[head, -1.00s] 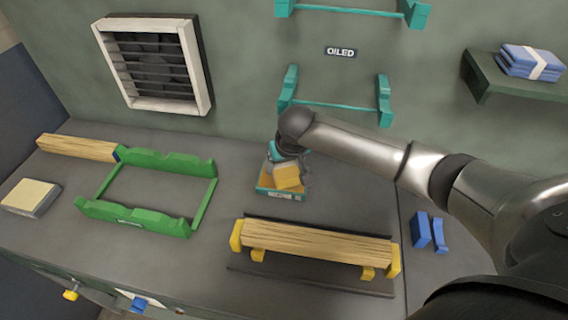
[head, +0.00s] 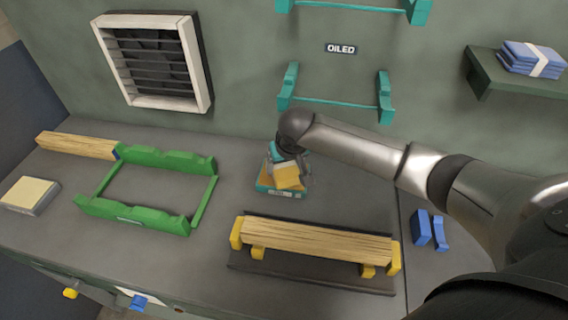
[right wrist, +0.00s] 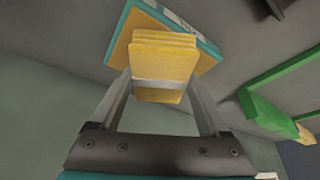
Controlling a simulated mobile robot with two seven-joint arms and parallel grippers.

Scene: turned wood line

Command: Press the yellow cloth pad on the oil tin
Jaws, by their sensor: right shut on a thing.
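The yellow cloth pad (head: 287,175) is a folded stack with a pale band, held in my right gripper (head: 284,163). In the right wrist view the two fingers close on the banded middle of the pad (right wrist: 163,55). The oil tin (head: 281,192) is a shallow teal tray with an amber surface, on the bench below the pad. It also shows behind the pad in the right wrist view (right wrist: 122,42). The pad is over the tin; I cannot tell whether they touch. My left gripper is out of view.
A yellow-ended holder (head: 236,233) bears a long wooden piece (head: 315,241) in front of the tin. A green rack (head: 130,215) stands left, near a sanding-type block (head: 30,194). Blue pieces (head: 421,228) lie right. A teal wall rack (head: 335,102) is behind.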

